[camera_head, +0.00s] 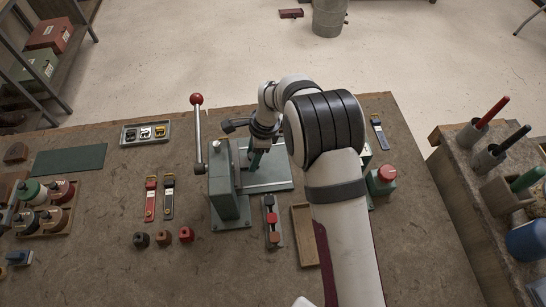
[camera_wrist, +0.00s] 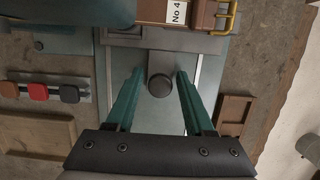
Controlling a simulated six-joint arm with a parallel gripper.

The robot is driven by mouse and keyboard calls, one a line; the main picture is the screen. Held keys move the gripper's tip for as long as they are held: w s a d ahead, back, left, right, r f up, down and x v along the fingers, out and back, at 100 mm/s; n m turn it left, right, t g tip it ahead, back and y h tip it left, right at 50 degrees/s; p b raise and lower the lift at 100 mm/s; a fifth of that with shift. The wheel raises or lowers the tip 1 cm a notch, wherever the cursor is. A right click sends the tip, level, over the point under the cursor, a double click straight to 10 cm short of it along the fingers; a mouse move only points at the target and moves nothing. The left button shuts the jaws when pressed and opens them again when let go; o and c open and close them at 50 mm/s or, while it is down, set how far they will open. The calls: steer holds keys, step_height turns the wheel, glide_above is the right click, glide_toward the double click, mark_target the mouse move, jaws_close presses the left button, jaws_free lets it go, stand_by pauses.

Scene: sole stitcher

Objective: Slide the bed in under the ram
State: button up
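The green press (camera_head: 228,185) stands in the middle of the bench, with a red-balled lever at its left. Its green base plate (camera_head: 275,172) runs right, under my arm. My gripper (camera_head: 257,158) points down over this plate. In the wrist view, the bed (camera_wrist: 145,62) lies between two pale rails, with a dark round knob (camera_wrist: 160,86) at its near end. My gripper (camera_wrist: 160,74) is open, its two green fingers either side of the knob with gaps. A brown block labelled No 4 (camera_wrist: 182,12) with a yellow clip is at the top. The ram is not clearly visible.
A narrow rack of coloured blocks (camera_head: 271,222) and a wooden tray (camera_head: 303,235) lie in front of the press. A green box with a red button (camera_head: 382,179) is right of my arm. A grey tray (camera_head: 145,133) and two straps (camera_head: 160,198) lie left.

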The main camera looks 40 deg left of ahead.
steer(key=shift+r, duration=3.3)
steer(key=w+d, duration=0.8)
steer(key=shift+w+d, duration=0.25)
steer(key=shift+w, duration=0.05)
